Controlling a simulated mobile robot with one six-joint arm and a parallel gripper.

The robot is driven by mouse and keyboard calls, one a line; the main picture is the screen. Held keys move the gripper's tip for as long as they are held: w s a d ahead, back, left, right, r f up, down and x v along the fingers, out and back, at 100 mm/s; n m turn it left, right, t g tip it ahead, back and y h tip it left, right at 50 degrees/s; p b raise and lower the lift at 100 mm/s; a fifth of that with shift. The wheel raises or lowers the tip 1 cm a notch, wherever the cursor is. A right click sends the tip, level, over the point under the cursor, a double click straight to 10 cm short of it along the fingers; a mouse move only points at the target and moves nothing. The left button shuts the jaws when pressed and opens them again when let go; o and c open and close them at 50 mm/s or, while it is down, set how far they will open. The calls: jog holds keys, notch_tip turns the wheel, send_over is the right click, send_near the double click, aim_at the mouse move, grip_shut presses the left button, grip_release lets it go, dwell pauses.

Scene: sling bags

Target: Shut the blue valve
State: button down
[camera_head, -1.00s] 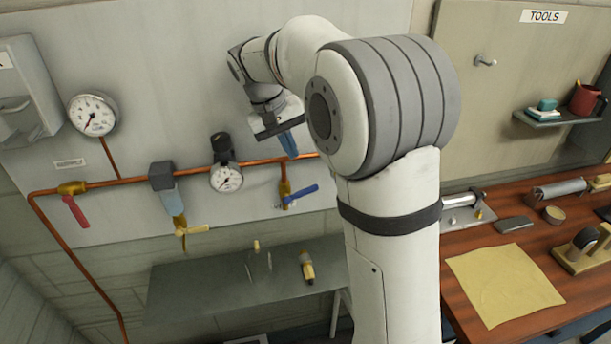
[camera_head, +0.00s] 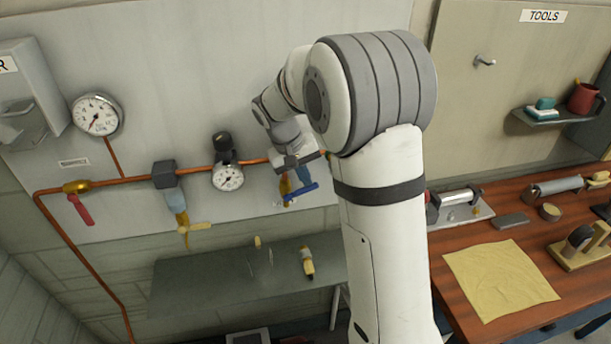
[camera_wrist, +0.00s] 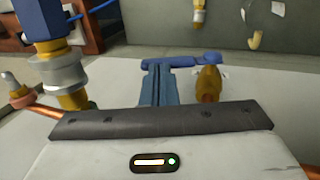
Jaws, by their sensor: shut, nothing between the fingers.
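The blue valve has a blue lever handle (camera_head: 301,193) and a brass body (camera_head: 284,186) on a short branch below the copper pipe. Its handle points right and slightly up, crosswise to the branch. In the wrist view the handle (camera_wrist: 190,61) lies just beyond my fingertips, with the brass body (camera_wrist: 209,84) to their right. My gripper (camera_wrist: 158,68) is shut and empty, its blue fingers together. In the head view my gripper (camera_head: 304,176) is at the valve, partly covering it. I cannot tell whether the fingertips touch the handle.
A wooden bench (camera_head: 460,290) with a yellow cloth (camera_head: 500,274) stands at right.

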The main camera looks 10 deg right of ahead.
jog(key=shift+d+f+b, duration=0.9)
jog(key=shift+f+b, duration=0.2)
jog(key=shift+b, duration=0.6)
jog(key=shift+s+r, duration=0.1)
jog(key=shift+r, duration=0.15)
jog(key=shift+r+p, duration=1.05)
jog(key=shift+r, duration=0.2)
notch_tip(320, 180, up, 12)
jog(key=s+f+t+y, duration=0.1)
jog(key=s+f, duration=0.3)
jog(key=s, duration=0.9)
jog(key=s+a+f+t+y+b, duration=0.1)
jog(key=s+f, duration=0.3)
jog(key=s, duration=0.9)
jog(key=shift+a+t+y, duration=0.2)
jog(key=shift+t+y, duration=0.5)
jog(key=shift+y, duration=0.2)
jog(key=shift+s+f, duration=0.1)
jog(key=shift+s, duration=0.05)
